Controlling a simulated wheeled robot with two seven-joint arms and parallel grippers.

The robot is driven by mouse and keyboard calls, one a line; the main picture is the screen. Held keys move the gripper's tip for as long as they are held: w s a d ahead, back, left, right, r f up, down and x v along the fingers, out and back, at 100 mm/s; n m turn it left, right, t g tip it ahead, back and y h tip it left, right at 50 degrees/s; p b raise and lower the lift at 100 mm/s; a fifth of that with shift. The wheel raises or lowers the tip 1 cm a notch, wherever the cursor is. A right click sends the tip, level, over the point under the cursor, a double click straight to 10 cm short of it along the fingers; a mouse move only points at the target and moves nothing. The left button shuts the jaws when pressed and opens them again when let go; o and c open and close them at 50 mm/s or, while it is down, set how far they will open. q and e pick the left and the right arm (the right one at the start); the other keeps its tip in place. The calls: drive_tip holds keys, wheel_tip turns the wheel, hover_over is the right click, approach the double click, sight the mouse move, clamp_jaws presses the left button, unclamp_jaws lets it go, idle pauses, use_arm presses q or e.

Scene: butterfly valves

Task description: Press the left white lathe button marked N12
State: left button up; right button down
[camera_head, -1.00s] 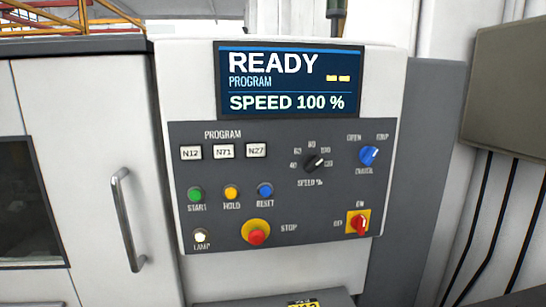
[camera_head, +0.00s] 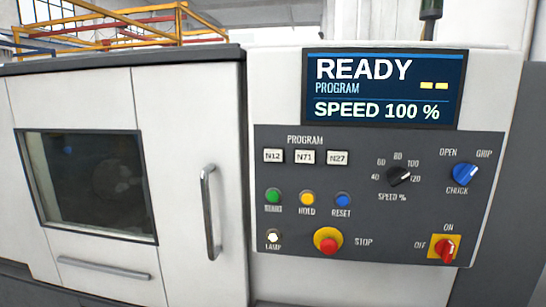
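The white button N12 (camera_head: 273,156) is the leftmost of three white buttons under the word PROGRAM on the dark grey control panel (camera_head: 365,240). To its right are the N71 button (camera_head: 305,157) and the N27 button (camera_head: 338,158). The screen (camera_head: 385,88) above reads READY, PROGRAM with two yellow dashes, and SPEED 100 %. Neither of my grippers shows in the head view.
Below the white buttons are green START (camera_head: 273,196), yellow HOLD (camera_head: 307,198) and blue RESET (camera_head: 343,200) buttons, a lamp and a red STOP button (camera_head: 328,245). Knobs sit at right. A door handle (camera_head: 210,212) sticks out left of the panel.

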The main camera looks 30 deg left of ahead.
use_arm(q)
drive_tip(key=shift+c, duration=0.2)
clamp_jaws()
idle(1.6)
